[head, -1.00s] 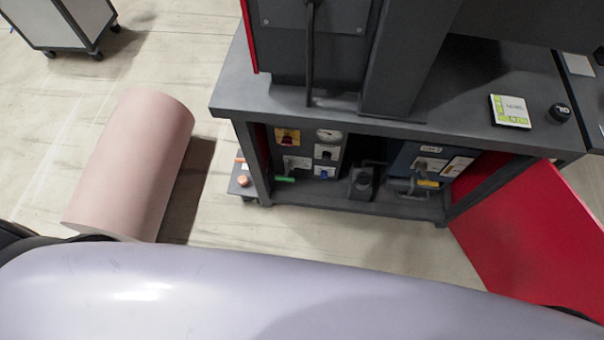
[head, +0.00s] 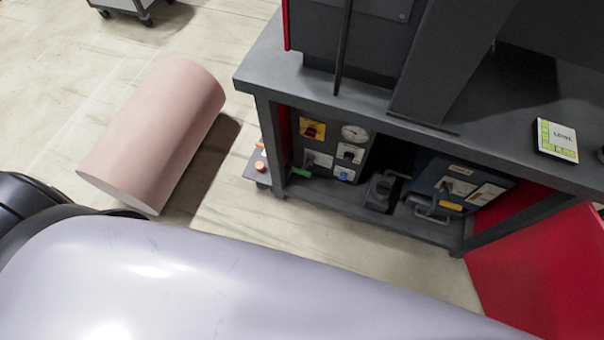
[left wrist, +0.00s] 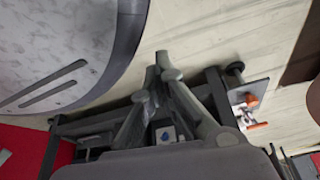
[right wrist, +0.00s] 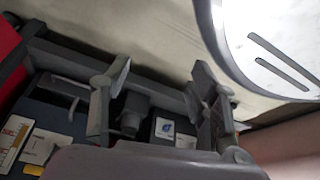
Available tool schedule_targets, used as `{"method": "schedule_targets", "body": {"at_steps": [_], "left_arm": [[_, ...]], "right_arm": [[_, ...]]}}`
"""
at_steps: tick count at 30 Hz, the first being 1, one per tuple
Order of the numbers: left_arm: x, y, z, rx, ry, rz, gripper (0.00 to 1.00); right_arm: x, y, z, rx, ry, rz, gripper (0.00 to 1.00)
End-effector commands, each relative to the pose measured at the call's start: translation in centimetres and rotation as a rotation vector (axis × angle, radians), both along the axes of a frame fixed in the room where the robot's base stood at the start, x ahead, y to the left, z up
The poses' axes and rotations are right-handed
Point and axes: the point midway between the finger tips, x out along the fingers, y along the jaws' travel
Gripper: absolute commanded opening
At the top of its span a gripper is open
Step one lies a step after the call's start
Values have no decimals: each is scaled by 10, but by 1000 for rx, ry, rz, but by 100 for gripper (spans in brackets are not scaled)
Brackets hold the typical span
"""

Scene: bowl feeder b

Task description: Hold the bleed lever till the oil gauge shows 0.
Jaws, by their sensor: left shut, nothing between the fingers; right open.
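The oil gauge (head: 355,133) is a small round white dial on the grey panel in the cabinet's lower bay; its reading is too small to tell. A green-ended handle (head: 301,172) sticks out low at the panel's left and may be the bleed lever; I cannot tell for sure. Neither gripper shows in the head view. In the left wrist view my left gripper (left wrist: 163,68) is shut and empty, its fingers crossing the view of the lower bay. In the right wrist view my right gripper (right wrist: 161,80) is open and empty, a dark motor-like block (right wrist: 131,114) showing between its fingers.
The dark bench top (head: 500,110) overhangs the bay. A blue-grey box (head: 458,188) stands in the bay's right part. A red panel (head: 535,270) slants out at the right. A pink cylinder (head: 160,130) lies on the floor at left. Floor before the bay is bare.

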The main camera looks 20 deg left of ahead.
Motion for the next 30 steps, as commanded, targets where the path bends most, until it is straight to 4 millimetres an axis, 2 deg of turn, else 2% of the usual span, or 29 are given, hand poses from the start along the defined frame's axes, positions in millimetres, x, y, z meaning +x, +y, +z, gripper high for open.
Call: {"method": "schedule_targets", "body": {"at_steps": [1,4,6,8,12,16,21,25,30], "left_arm": [[31,-9,-20,-16,-69,8,0],[83,-22,-21,-42,-191,21,0],[117,-28,-18,-58,-277,34,0],[146,-32,-13,-70,-352,43,0],[205,-38,4,-92,-524,69,0],[251,-37,28,-106,-679,95,0],[289,-31,61,-111,-844,123,0],[303,-26,81,-111,-921,138,0],[308,-24,94,-110,-958,144,0]], "right_arm": [[36,8,-9,17,-78,2,55],[93,23,14,49,-216,5,55],[128,32,36,71,-312,7,55],[155,39,59,90,-395,9,55],[202,52,121,135,-588,12,55],[224,60,187,176,-763,15,55],[226,62,264,220,-947,18,55],[220,62,304,240,-1034,19,55],[215,61,326,251,-1078,19,55]]}}
